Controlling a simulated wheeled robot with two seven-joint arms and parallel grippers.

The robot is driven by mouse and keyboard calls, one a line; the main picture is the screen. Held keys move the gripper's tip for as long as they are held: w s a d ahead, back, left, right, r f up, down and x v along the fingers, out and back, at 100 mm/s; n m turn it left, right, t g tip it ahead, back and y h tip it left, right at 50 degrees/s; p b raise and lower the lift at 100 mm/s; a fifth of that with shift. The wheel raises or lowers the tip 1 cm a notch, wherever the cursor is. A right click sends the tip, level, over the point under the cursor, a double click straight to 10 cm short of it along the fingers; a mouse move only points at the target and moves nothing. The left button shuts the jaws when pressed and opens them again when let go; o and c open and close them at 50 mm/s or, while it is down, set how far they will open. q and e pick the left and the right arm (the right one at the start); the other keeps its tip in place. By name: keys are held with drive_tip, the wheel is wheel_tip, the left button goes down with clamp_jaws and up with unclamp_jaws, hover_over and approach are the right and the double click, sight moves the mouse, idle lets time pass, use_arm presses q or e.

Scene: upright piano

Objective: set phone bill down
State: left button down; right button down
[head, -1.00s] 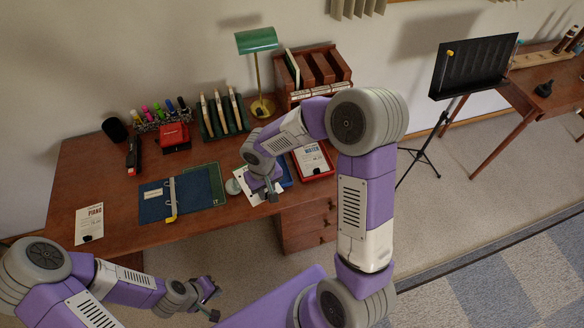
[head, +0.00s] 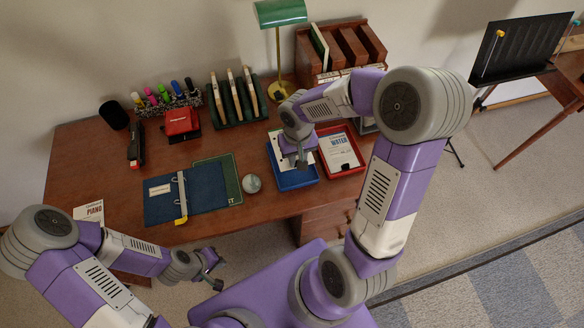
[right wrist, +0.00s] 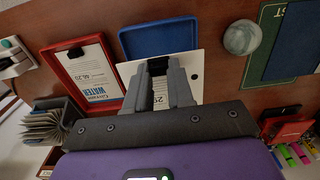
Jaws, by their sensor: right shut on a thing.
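The phone bill is a white sheet with a dark clip, and it shows in the right wrist view (right wrist: 190,72) and the head view (head: 275,146). My right gripper (head: 301,162) is shut on it; the fingers (right wrist: 158,68) hide much of its print. The sheet overlaps the blue tray (head: 297,182), which also shows in the right wrist view (right wrist: 158,38). I cannot tell whether the sheet touches the tray. My left gripper (head: 214,271) is open and empty in front of the desk.
A red tray (head: 356,166) with a water bill (head: 337,150) stands right of the blue tray. A round paperweight (head: 252,183) and a blue binder (head: 205,190) lie to the left. A green lamp (head: 281,14) and wooden sorter (head: 307,62) stand behind.

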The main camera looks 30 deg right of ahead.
sight(297, 180)
wheel_tip(297, 180, down, 10)
drive_tip(key=b, duration=0.3)
drive_tip(key=shift+d+f, duration=0.1)
drive_tip(key=c, duration=1)
unclamp_jaws()
drive_tip(key=shift+f, duration=0.1)
